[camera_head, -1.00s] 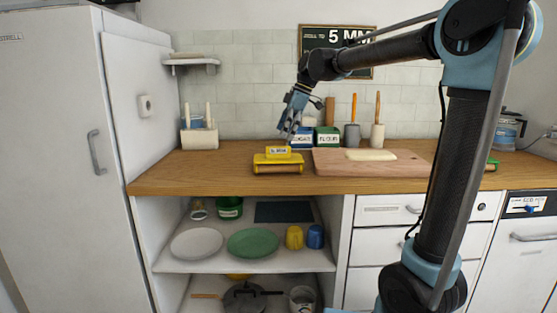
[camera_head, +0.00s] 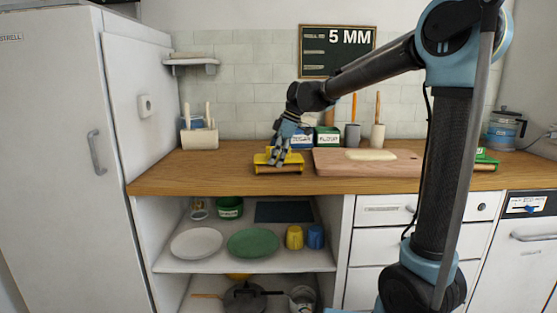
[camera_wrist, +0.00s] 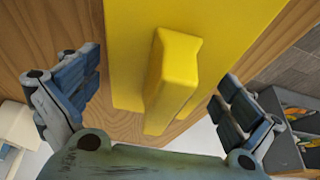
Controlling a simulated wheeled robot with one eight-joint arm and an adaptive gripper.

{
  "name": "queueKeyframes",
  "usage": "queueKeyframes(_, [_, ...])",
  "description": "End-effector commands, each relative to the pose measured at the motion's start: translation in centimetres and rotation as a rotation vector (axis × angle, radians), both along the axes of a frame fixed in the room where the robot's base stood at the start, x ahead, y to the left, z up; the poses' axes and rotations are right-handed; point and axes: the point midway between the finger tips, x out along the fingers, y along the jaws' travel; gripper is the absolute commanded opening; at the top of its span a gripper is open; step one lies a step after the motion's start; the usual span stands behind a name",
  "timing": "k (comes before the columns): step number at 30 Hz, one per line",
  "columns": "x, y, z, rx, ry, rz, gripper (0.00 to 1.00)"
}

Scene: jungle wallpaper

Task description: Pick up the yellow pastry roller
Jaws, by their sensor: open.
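In the wrist view my gripper (camera_wrist: 158,95) is open, with one finger on each side of the handle and visible gaps to both. I cannot tell how far above the roller the fingertips are.
The cutting board (camera_head: 335,168) with flat dough (camera_head: 371,155) lies just right of the roller. Sugar (camera_head: 302,140) and flour (camera_head: 328,138) boxes stand behind. A utensil holder (camera_head: 200,138) stands at the left. The counter between holder and roller is clear.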

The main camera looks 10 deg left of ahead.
Motion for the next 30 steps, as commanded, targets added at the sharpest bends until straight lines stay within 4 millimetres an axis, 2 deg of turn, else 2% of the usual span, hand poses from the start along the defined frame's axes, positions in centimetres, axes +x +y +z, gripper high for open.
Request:
queueKeyframes(5, [0.0,0.0,0.0,0.000,0.000,0.000,1.00])
queueKeyframes(12, [0.0,0.0,0.0,0.000,0.000,0.000,0.46])
queueKeyframes(23, [0.0,0.0,0.5,0.000,0.000,0.000,0.46])
queueKeyframes(26, [0.0,0.0,1.5,0.000,0.000,0.000,0.46])
queueKeyframes(30, [0.0,0.0,3.8,0.000,0.000,0.000,0.46])
